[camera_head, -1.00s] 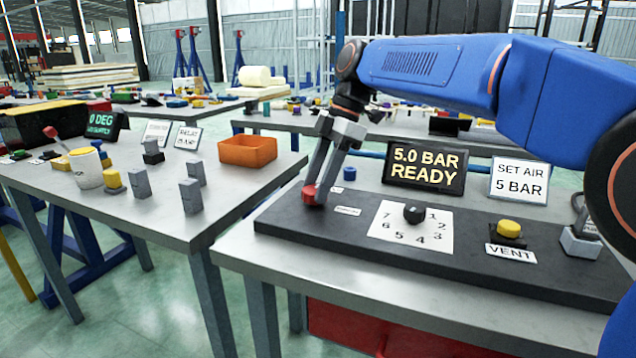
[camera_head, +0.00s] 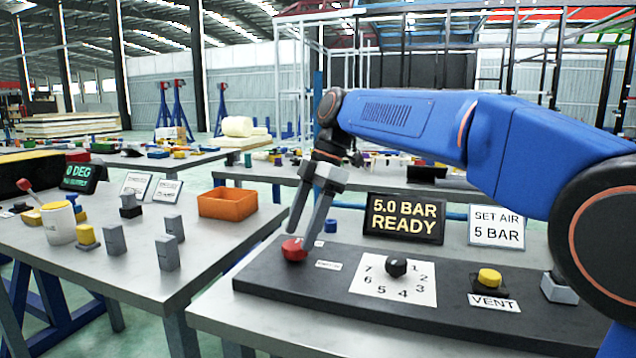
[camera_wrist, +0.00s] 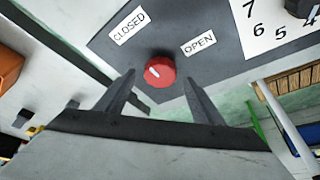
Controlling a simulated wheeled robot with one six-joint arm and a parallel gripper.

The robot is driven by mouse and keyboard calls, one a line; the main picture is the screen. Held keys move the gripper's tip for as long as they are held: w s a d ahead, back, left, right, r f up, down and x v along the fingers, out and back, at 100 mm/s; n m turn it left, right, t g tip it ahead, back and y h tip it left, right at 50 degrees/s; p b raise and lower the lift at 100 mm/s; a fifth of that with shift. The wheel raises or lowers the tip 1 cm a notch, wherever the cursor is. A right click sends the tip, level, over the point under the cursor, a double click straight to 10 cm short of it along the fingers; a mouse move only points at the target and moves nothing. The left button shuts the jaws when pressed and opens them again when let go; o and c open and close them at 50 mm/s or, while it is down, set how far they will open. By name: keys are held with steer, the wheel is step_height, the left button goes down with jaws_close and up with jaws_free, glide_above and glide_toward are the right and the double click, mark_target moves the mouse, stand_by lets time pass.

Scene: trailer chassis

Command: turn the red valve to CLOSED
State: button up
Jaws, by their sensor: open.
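The red valve (camera_head: 294,249) is a round knob at the left end of the dark panel (camera_head: 345,290). In the wrist view the red valve (camera_wrist: 159,72) carries a white pointer mark slanting toward the upper left. A CLOSED label (camera_wrist: 129,27) lies to its upper left and an OPEN label (camera_wrist: 199,43) to its upper right. My gripper (camera_head: 306,245) is at the valve in the head view. In the wrist view my gripper (camera_wrist: 158,84) is open, its fingers on either side of the valve's near edge, with gaps visible between fingers and knob.
A numbered dial (camera_head: 397,267), a yellow VENT button (camera_head: 489,279) and a display reading 5.0 BAR READY (camera_head: 403,218) are right of the valve. A SET AIR 5 BAR sign (camera_head: 497,226) stands behind. An orange bin (camera_head: 241,203) sits on the left table.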

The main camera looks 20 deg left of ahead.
steer(key=v, duration=1.5)
steer(key=shift+s, duration=0.1)
